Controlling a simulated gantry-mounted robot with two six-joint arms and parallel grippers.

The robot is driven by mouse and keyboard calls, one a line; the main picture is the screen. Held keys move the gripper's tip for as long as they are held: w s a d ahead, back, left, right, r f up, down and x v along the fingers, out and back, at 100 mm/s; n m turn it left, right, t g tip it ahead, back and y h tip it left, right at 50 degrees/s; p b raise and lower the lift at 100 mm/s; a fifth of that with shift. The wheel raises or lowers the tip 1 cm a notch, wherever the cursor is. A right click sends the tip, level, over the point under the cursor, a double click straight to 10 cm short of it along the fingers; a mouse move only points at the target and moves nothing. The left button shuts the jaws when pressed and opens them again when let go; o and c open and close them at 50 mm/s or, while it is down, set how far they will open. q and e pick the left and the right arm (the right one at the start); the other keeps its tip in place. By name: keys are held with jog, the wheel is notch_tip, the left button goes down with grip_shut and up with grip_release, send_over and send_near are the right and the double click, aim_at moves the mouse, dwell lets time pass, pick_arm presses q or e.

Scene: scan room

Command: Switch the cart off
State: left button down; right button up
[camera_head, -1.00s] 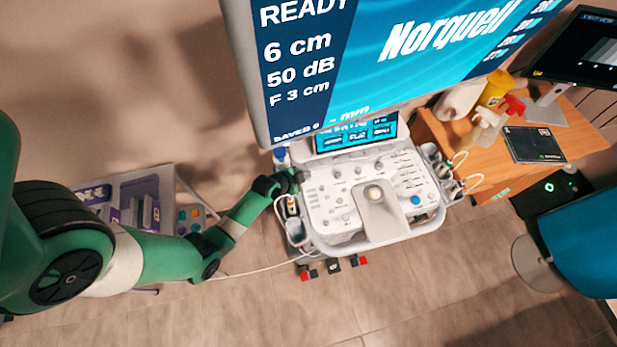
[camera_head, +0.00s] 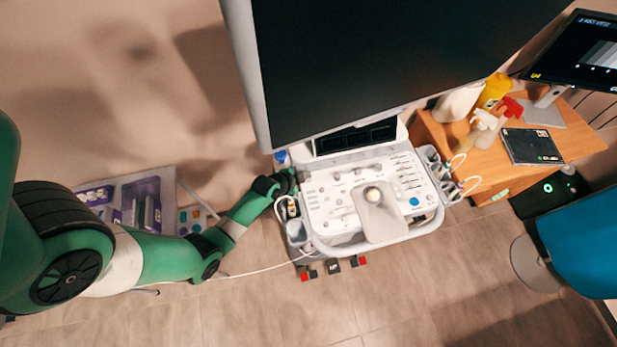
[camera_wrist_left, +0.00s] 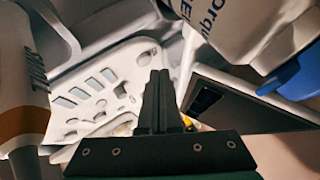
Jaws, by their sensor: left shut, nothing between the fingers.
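The ultrasound cart's console (camera_head: 340,205) stands in the middle of the head view, white with knobs, sliders and a trackball. Its large monitor (camera_head: 370,65) above is dark, and the small touch panel (camera_head: 355,137) below it is dark too. My left gripper (camera_head: 290,180) is at the console's upper left corner. In the left wrist view my left gripper (camera_wrist_left: 162,85) is shut, its fingers together and empty, beside the white panel (camera_wrist_left: 95,90). The power control itself cannot be made out; the fingers may cover it. My right gripper is out of view.
Probe holders with a cable (camera_head: 292,225) hang on the console's left side. A wooden desk (camera_head: 500,150) with bottles and a tablet stands to the right. A blue chair (camera_head: 585,245) is at the right edge. A tray trolley (camera_head: 140,205) stands behind my left arm.

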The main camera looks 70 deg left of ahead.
pick_arm(q)
notch_tip(320, 180, up, 5)
jog(key=p, duration=0.4)
jog(key=shift+p, duration=0.3)
dwell(0.8)
